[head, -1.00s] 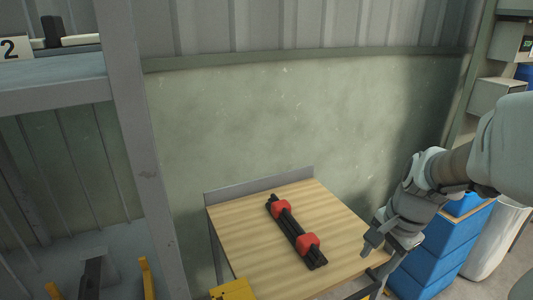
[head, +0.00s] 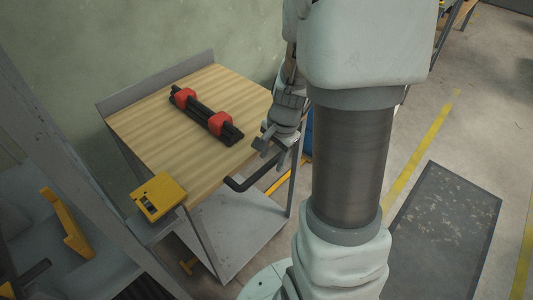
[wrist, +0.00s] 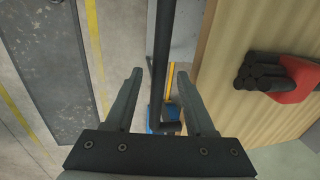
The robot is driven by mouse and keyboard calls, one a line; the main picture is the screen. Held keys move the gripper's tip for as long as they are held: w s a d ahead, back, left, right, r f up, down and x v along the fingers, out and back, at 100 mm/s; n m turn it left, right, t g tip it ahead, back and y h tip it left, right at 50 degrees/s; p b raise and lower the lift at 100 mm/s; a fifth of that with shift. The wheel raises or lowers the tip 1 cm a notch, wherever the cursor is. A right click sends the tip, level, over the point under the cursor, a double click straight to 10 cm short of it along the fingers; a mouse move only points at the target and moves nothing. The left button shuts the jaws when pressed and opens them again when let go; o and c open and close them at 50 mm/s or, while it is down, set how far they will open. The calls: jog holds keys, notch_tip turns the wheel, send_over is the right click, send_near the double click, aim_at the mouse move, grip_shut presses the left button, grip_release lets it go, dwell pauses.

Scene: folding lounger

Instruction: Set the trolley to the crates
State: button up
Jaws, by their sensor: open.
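The trolley (head: 150,120) has a wooden top, a raised grey back edge and a grey lower shelf. Its black handle (head: 242,184) sticks out from the near right side. My gripper (head: 264,142) is beside the trolley's right edge, close to the handle. In the wrist view my open gripper (wrist: 161,90) has the black handle bar (wrist: 163,45) showing between its fingers; I cannot tell whether it touches. The blue crates show only as a sliver behind my arm in the head view (head: 309,130) and a small patch in the wrist view (wrist: 153,116).
A bundle of black rods with red clamps (head: 203,112) lies on the trolley top. A yellow box (head: 158,196) sits by its near left corner, next to a grey rack (head: 60,150). A dark mat (head: 445,225) and yellow floor lines lie right, with open floor.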

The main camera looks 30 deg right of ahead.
jog(key=shift+f, duration=0.35)
grip_shut()
dwell(1.2)
